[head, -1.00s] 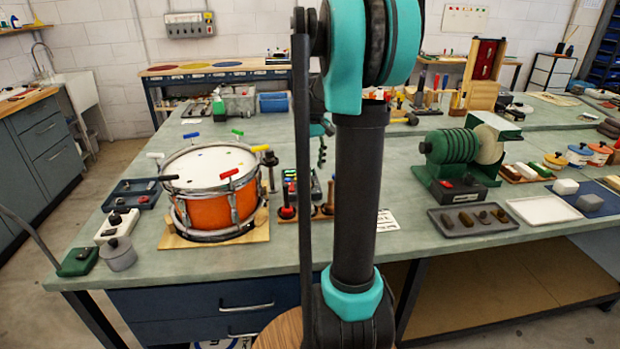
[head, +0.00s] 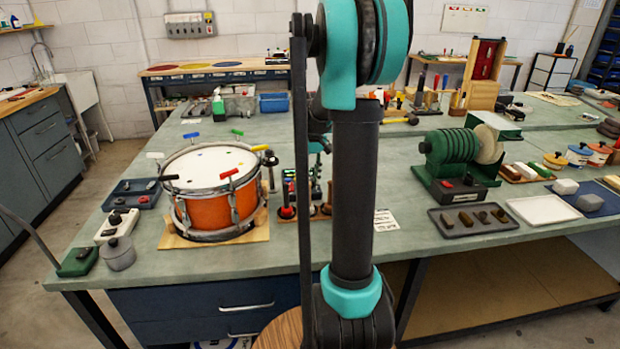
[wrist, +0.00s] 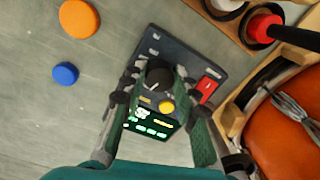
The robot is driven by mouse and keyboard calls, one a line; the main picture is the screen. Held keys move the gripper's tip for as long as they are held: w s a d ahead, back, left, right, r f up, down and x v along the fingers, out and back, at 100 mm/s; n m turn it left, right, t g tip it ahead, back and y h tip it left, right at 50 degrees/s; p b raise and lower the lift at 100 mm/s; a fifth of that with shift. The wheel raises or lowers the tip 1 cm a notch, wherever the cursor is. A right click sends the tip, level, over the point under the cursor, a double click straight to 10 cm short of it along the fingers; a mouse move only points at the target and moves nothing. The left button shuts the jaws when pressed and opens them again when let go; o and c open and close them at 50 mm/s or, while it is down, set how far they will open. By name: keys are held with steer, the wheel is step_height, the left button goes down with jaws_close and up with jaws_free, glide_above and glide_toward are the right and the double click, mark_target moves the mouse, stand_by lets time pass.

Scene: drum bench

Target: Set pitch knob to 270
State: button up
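In the wrist view a dark control box lies on the bench, with a round black knob (wrist: 158,76), a yellow button (wrist: 166,106), a red switch (wrist: 207,88) and a lit green display (wrist: 150,125). I cannot tell for certain that this knob is the pitch knob; its label and the display text are too small to read. My gripper (wrist: 158,84) is open, with one finger on each side of the knob. Whether the fingertips touch it I cannot tell. In the head view my arm hides most of this area.
An orange disc (wrist: 79,18) and a blue disc (wrist: 65,73) lie left of the box. A wooden rack (wrist: 225,12) borders the box.

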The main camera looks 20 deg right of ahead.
steer(key=c, duration=0.4)
steer(key=shift+m, duration=0.3)
steer(key=m, duration=1.1)
steer(key=shift+a, duration=0.15)
stand_by(0.5)
steer(key=o, duration=1.2)
steer(key=shift+c, duration=0.2)
